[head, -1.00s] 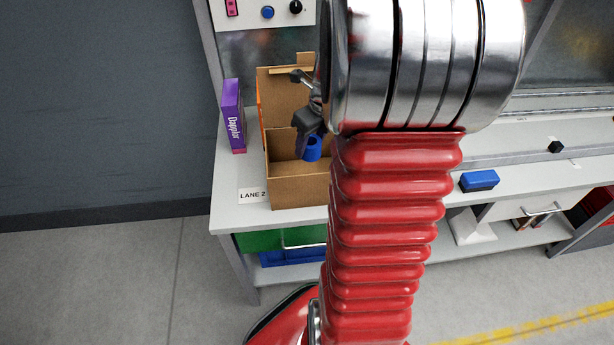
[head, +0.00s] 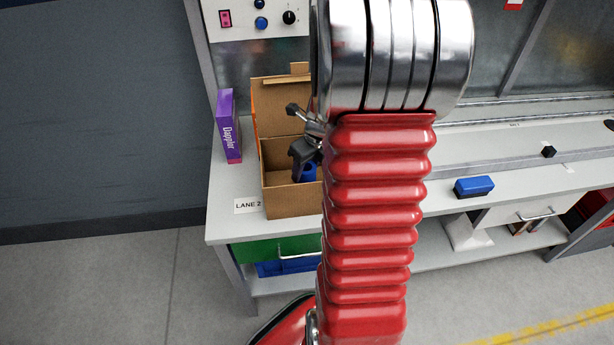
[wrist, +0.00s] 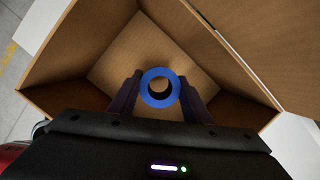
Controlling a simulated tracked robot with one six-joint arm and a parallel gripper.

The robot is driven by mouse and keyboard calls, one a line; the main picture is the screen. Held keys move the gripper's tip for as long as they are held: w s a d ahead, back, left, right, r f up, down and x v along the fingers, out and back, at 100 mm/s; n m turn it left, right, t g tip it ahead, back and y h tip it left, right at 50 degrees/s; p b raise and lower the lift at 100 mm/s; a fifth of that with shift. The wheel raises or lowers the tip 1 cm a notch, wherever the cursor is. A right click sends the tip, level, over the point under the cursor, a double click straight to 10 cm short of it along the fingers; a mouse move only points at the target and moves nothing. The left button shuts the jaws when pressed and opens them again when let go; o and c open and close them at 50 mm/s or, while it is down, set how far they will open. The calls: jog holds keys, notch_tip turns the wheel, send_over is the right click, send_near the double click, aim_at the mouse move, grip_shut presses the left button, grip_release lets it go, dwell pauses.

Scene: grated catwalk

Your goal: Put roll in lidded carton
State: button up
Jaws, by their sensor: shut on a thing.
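The roll is a blue ring with a hollow middle. In the wrist view the blue roll (wrist: 147,90) sits between the two dark fingers of my gripper (wrist: 160,92), which are shut on it. The roll is inside the walls of the open carton (wrist: 240,112), above its floor; the gap to the floor is hard to judge. In the head view the brown carton (head: 290,204) stands on the bench with its lid raised at the back. My gripper (head: 303,165) reaches down into it, and the roll (head: 309,172) is partly hidden by my gripper and arm.
A purple box (head: 229,126) stands on the bench left of the carton, near a "LANE 2" label (head: 248,205). A blue block (head: 473,187) lies on the bench to the right. A control panel (head: 256,18) is behind. My arm hides the carton's right side.

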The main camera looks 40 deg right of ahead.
aim_at(306, 178)
jog(key=shift+f, duration=0.1)
jog(key=shift+f, duration=1.75)
jog(key=o, duration=1.2)
jog(key=shift+f, duration=0.1)
jog(key=v, duration=1.2)
